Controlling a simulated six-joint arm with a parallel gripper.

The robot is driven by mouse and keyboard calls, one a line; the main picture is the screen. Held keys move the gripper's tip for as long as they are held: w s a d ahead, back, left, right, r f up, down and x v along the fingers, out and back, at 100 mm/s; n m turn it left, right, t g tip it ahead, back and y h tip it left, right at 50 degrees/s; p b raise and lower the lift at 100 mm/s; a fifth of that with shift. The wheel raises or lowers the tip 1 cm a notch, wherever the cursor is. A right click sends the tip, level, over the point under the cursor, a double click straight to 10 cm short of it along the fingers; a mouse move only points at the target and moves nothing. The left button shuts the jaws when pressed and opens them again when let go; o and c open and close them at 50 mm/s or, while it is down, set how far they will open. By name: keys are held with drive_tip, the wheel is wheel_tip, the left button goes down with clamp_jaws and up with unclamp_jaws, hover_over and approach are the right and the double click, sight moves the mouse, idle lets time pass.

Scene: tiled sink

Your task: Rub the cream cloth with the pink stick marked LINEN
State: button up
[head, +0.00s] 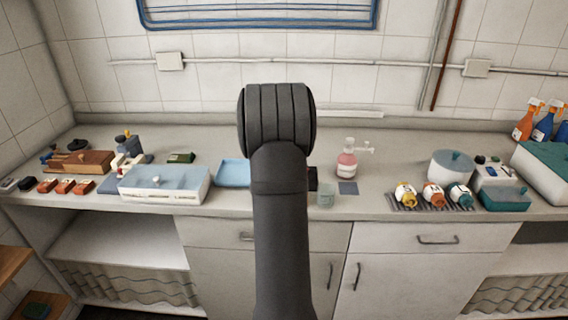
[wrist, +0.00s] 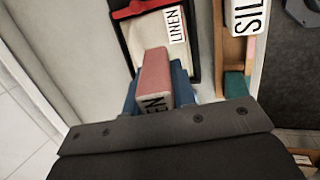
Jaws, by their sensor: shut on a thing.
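The pink stick (wrist: 153,70) is held between the blue fingers of my gripper (wrist: 156,88) in the wrist view. The letters "EN" show on its near end; the rest of its marking is hidden. The cream cloth (wrist: 142,36) lies just ahead of the stick, in a dark frame with a red part at its top. A white label reading LINEN (wrist: 177,24) is at the cloth's right side. The stick's far end overlaps the cloth in the picture; I cannot tell whether they touch. In the head view my arm hides the gripper, stick and cloth.
Right of the cloth in the wrist view are a label starting "SIL" (wrist: 250,16) and a wooden holder with a teal block (wrist: 236,84).

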drive_tip(key=shift+r, duration=0.25)
drive_tip(key=shift+r, duration=1.4)
drive_tip(key=shift+w+d+f, duration=0.15)
drive_tip(key=shift+w+f, duration=1.05)
drive_tip(key=shift+f, duration=0.15)
drive_tip(key=shift+s+f, duration=0.1)
drive_tip(key=shift+f, duration=2.7)
drive_tip(key=shift+f, duration=0.35)
drive_tip(key=shift+a, duration=0.2)
